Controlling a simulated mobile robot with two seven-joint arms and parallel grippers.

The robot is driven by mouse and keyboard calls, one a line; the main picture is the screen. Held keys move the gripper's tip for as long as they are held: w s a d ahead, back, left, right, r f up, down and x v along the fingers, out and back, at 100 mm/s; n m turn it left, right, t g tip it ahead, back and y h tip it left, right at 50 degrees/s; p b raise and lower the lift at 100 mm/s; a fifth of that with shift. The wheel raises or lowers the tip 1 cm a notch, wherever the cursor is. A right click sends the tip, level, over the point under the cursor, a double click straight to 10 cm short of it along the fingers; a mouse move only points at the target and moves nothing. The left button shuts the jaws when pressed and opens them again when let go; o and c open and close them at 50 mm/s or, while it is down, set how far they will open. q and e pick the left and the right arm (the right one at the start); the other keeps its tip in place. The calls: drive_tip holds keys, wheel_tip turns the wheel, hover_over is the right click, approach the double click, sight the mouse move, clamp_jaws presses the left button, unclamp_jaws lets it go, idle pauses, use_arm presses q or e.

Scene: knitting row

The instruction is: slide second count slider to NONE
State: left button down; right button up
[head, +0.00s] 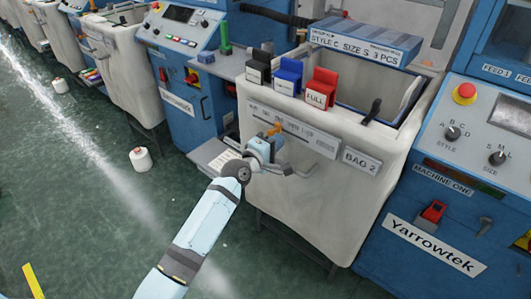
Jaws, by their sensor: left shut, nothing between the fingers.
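My left gripper (276,146) is in front of the off-white bag bin, close to the grey count strip (300,130) on the bin's front face. It is shut and empty. A small orange piece (275,128) shows just above the gripper at the strip; it looks like a slider knob, but I cannot tell which slider it is. The strip's lettering is too small to read, so I cannot find the NONE mark. The gripper hides part of the strip's lower edge, and contact with the orange piece is unclear. My right gripper is not in view.
The bin's label (362,161) reads BAG 2. Black, blue and red (322,88) tags stand on its rim, beside a blue STYLE C box (367,42). A blue Yarrowtek machine (436,245) stands at right. A white yarn cone (141,159) is on the open floor at left.

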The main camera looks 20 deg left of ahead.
use_arm(q)
drive_tip(key=shift+x, duration=0.95)
drive_tip(key=shift+a, duration=0.1)
